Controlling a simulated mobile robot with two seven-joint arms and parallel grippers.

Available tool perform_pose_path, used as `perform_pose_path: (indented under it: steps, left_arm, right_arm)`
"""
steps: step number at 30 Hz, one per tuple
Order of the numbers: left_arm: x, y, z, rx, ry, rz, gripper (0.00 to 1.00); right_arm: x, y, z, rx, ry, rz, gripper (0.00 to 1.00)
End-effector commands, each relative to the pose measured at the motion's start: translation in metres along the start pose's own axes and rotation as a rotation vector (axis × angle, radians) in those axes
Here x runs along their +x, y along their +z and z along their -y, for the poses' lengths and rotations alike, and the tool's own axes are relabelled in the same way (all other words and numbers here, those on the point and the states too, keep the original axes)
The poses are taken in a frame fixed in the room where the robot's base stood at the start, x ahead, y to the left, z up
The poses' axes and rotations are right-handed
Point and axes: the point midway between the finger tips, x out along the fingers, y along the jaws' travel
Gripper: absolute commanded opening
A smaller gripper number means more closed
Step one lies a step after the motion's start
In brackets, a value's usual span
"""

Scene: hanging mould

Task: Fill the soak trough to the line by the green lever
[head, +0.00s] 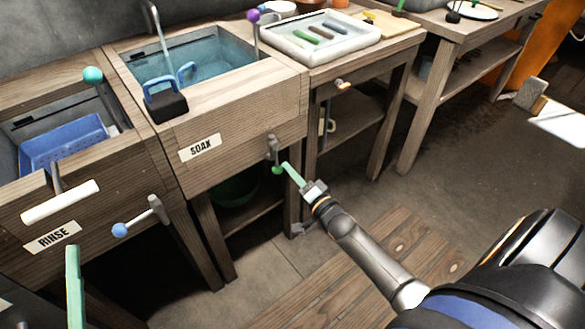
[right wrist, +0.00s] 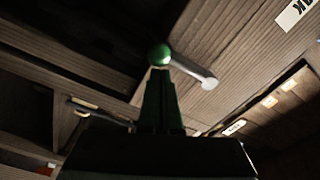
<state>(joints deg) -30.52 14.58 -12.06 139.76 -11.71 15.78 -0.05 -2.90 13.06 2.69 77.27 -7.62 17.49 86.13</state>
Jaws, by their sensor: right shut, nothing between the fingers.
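The soak trough (head: 236,88) is a wooden basin labelled SOAK, with bluish water (head: 205,68) inside. I cannot make out its fill line clearly. The green lever (head: 277,170) is a grey arm with a green ball on the trough's front, hanging down at the right. The ball also shows in the right wrist view (right wrist: 160,54). My right gripper (head: 291,173) has green fingers, shut and empty, with their tips at the ball; I cannot tell whether they touch. One green finger of my left gripper (head: 73,285) shows at the lower left; its jaw state is unclear.
The rinse trough (head: 120,165) stands left, holding a blue basket (head: 65,145), with a blue-ball lever (head: 122,230) on its front. A blue-handled block (head: 165,100) sits on the soak trough's rim. A white tray (head: 345,50) lies right. The floor at right is mostly clear.

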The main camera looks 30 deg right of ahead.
Motion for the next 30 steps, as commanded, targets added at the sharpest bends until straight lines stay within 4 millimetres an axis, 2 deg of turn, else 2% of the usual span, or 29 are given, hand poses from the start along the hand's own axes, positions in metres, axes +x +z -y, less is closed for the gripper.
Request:
perform_pose_path:
  steps: [6, 14, 17, 21, 24, 30]
  left_arm:
    - [-0.002, 0.018, -0.001, -0.021, -0.002, 0.077, 1.00]
    - [-0.020, 0.078, -0.009, -0.100, -0.013, 0.338, 1.00]
    - [-0.036, 0.108, -0.016, -0.141, -0.013, 0.480, 1.00]
    - [-0.067, 0.147, -0.030, -0.204, -0.007, 0.683, 1.00]
    - [-0.090, 0.168, -0.041, -0.241, 0.000, 0.807, 1.00]
    - [-0.133, 0.195, -0.061, -0.307, 0.015, 1.011, 1.00]
  right_arm:
    - [0.000, 0.004, 0.002, 0.043, 0.002, 0.001, 0.00]
    - [-0.001, 0.012, 0.007, 0.167, 0.011, 0.003, 0.00]
    - [-0.001, 0.018, 0.010, 0.247, 0.018, 0.003, 0.00]
    - [-0.002, 0.026, 0.015, 0.381, 0.027, 0.003, 0.00]
    - [-0.002, 0.032, 0.019, 0.476, 0.033, 0.003, 0.00]
    - [-0.003, 0.042, 0.029, 0.667, 0.047, 0.002, 0.00]
